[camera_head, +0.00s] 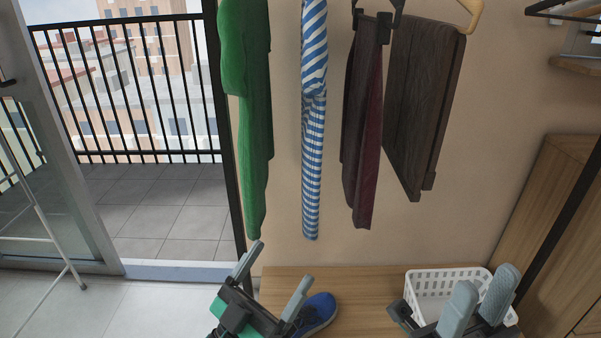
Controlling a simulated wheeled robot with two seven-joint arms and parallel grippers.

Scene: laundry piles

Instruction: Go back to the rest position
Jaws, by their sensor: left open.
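My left gripper (279,264) is at the bottom centre of the head view. Its two grey fingers are spread wide with nothing between them. It is in front of the wooden bench and beside a blue shoe. My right gripper (485,284) is at the bottom right, in front of the white basket. Its two fingers stand apart, closer together than the left ones, and I see nothing held between them. Both grippers point upward in the picture, below the hanging clothes and apart from them.
A green garment (257,150), a blue-and-white striped one (313,140) and dark trousers (366,130) hang along the wall. The wooden bench (350,283) carries a white basket (425,283) and a blue shoe (319,314).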

